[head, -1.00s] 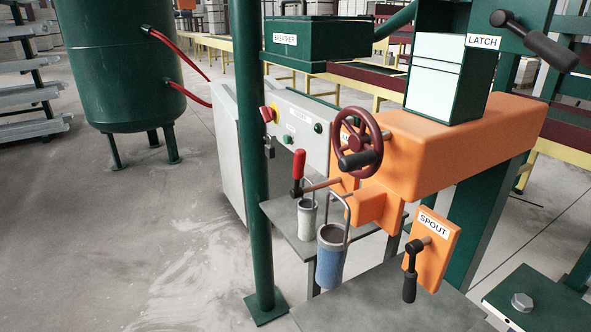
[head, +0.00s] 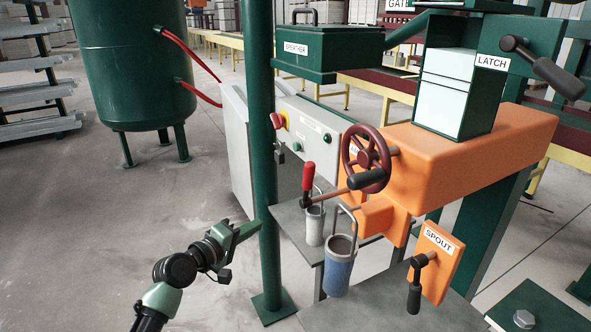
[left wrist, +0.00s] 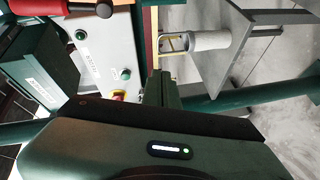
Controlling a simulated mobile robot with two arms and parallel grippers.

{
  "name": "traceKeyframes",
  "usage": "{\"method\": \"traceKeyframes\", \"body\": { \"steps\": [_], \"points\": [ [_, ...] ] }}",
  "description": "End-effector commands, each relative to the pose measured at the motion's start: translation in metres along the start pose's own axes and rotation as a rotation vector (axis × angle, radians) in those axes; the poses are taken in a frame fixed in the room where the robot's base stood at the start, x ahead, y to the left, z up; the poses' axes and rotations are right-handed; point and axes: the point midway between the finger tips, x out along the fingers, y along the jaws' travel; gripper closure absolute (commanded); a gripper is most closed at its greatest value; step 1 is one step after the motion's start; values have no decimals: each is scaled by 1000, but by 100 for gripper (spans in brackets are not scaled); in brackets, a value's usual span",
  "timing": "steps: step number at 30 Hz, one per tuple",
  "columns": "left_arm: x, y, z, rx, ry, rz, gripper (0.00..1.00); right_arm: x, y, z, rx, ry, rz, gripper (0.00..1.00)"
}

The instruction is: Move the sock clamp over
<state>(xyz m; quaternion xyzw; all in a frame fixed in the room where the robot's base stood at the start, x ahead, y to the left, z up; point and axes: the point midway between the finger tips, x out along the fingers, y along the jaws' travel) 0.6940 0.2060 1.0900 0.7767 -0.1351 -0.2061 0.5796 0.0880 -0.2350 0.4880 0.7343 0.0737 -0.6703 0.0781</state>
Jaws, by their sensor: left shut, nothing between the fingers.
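A lever with a red handle (head: 307,176) stands upright at the end of a copper-coloured rod (head: 329,196) in front of the orange machine (head: 470,142); I read no label naming it as the sock clamp. The red handle (left wrist: 40,8) also shows at the top left of the left wrist view. My left gripper (head: 254,228) is at the green post, left of the lever and lower in the picture, apart from it. Its narrow fingers (left wrist: 160,82) are together and empty in the left wrist view. My right gripper is not in view.
The green post (head: 263,130) stands close to my left gripper. A grey cup (head: 315,226) and a blue cup (head: 340,268) with wire handles are near the lever. A handwheel (head: 366,158) and spout handle (head: 414,285) stick out. Floor at left is clear.

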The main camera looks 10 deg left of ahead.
Motion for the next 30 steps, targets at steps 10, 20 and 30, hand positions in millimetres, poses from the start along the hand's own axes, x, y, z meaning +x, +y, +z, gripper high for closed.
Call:
{"method": "traceKeyframes", "body": {
  "steps": [10,20,30],
  "points": [
    [-26,152,-6,-78,-92,246,100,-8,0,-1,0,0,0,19],
    [24,169,-2,-81,-92,247,100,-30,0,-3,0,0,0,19],
    [63,178,14,-79,-92,242,100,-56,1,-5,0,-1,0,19]
  ]
}}
